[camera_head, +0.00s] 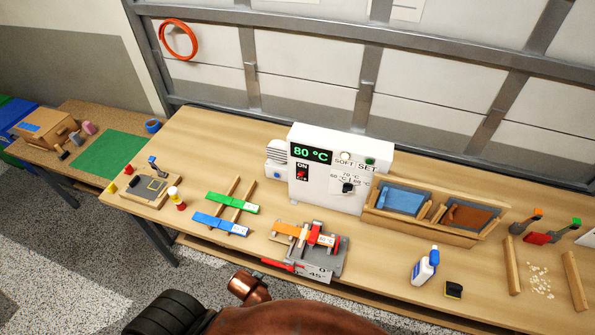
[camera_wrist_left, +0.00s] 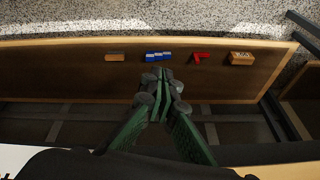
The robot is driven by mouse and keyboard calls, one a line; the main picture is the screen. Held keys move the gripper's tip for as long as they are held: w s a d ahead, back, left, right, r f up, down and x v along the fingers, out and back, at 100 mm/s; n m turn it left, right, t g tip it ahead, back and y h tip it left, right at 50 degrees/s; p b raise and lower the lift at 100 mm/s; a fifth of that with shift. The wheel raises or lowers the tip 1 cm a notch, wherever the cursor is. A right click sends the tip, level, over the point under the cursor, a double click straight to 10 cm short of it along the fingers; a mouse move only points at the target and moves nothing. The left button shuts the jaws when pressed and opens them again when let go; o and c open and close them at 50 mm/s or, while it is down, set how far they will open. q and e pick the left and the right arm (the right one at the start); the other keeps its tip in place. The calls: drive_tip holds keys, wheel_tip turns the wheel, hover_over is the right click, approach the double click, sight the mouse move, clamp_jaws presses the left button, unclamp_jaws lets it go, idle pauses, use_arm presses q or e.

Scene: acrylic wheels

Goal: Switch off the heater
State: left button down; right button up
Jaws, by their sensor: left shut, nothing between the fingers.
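The heater (camera_head: 325,185) is a white box at the back middle of the workbench in the head view. Its display (camera_head: 311,152) reads 80 °C. Below the display is a red and black switch (camera_head: 302,173) marked ON. A black knob (camera_head: 348,188) sits on its front among temperature marks, and a green light or button (camera_head: 370,161) is near SET. My left gripper (camera_wrist_left: 161,75) shows in the left wrist view, with its fingers together and empty, over a brown board. The heater is not in that view. My right gripper is in neither view.
Around the heater on the workbench (camera_head: 190,135) are a clamp jig (camera_head: 330,262), green (camera_head: 232,203) and blue (camera_head: 220,224) bars, a two-bay wooden tray (camera_head: 430,229) and a white bottle (camera_head: 425,267). In the wrist view, small blocks (camera_wrist_left: 158,56) and a red piece (camera_wrist_left: 201,57) lie on the board.

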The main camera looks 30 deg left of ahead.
use_arm(q)
wheel_tip(320, 180, up, 19)
drive_tip(key=a+t+p, duration=0.1)
drive_tip(key=p, duration=0.2)
drive_tip(key=n+t+y, duration=0.3)
drive_tip(key=t, duration=1)
approach(302, 159)
drive_tip(key=a+v, duration=0.1)
drive_tip(key=v, duration=0.2)
drive_tip(key=shift+d+r, duration=0.1)
drive_tip(key=shift+d, duration=0.5)
drive_tip(key=p+x, duration=0.2)
drive_tip(key=x, duration=0.8)
drive_tip(key=shift+a+p, duration=0.1)
drive_tip(key=shift+p, duration=0.25)
drive_tip(key=f, duration=0.1)
drive_tip(key=s+f, duration=0.1)
drive_tip(key=f, duration=0.1)
drive_tip(key=shift+g+b, duration=0.3)
drive_tip(key=shift+s+d+f, duration=0.2)
drive_tip(key=shift+s+f, duration=0.05)
drive_tip(key=shift+f, duration=0.25)
